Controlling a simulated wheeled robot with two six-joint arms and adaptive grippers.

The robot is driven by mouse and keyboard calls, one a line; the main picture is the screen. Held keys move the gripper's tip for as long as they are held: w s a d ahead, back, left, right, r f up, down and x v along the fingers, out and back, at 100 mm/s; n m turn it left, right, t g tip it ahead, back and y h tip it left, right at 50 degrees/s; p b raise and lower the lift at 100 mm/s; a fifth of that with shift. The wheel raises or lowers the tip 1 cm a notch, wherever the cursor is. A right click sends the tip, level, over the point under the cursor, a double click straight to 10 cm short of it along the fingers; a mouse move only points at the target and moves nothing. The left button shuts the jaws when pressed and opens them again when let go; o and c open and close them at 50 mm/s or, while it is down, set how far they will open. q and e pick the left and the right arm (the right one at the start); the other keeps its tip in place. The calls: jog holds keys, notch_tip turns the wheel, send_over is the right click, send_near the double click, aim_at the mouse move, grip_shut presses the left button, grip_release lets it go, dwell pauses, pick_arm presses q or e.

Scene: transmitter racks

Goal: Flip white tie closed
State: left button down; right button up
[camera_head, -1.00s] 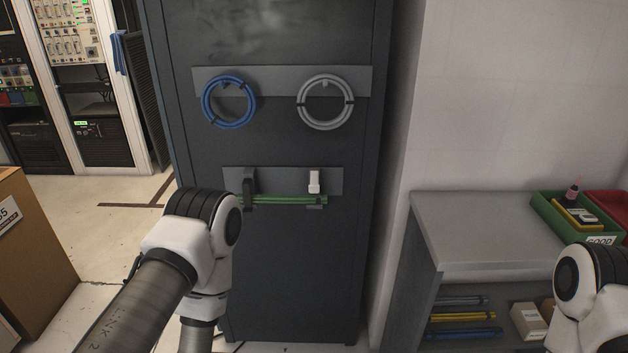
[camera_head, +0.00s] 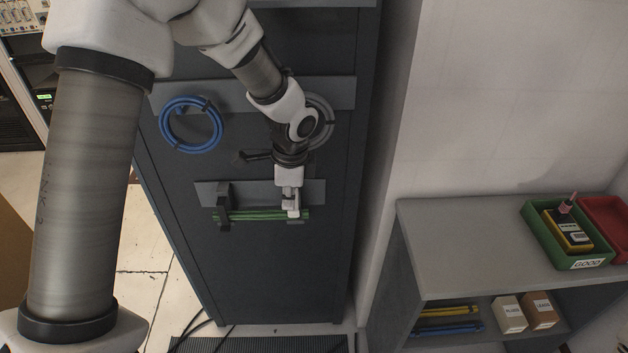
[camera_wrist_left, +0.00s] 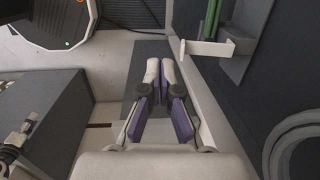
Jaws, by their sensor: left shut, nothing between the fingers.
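The white tie (camera_head: 293,212) is at the right end of the green cable bundle (camera_head: 262,215) on the cabinet's lower plate. My left gripper (camera_head: 291,203) is in front of it and partly hides it in the head view, so I cannot tell there how far it is flipped. In the left wrist view the white tie (camera_wrist_left: 207,48) sticks out across the end of the green cables (camera_wrist_left: 211,18). My shut, empty left gripper (camera_wrist_left: 161,68) is beside it, to the left. Contact is not clear. My right gripper is out of view.
A black tie (camera_head: 222,204) holds the bundle's left end. A blue cable coil (camera_head: 190,124) and a grey coil (camera_head: 321,123), partly behind my arm, hang above. A grey shelf unit (camera_head: 470,230) with a green bin (camera_head: 566,235) stands to the right.

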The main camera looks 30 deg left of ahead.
pick_arm(q)
notch_tip(320, 180, up, 6)
jog(key=t, duration=0.1)
send_over(294, 211)
jog(key=s+d, duration=0.1)
jog(key=s, duration=0.1)
notch_tip(294, 211, up, 3)
jog(key=s+p, duration=0.1)
jog(key=s, duration=0.1)
jog(key=w+f+p, duration=0.1)
jog(key=w+f, duration=0.2)
jog(key=f, duration=1.1)
jog(key=shift+w+a+f+t, duration=0.2)
jog(key=shift+a+f+t, duration=0.1)
jog(key=shift+a, duration=0.1)
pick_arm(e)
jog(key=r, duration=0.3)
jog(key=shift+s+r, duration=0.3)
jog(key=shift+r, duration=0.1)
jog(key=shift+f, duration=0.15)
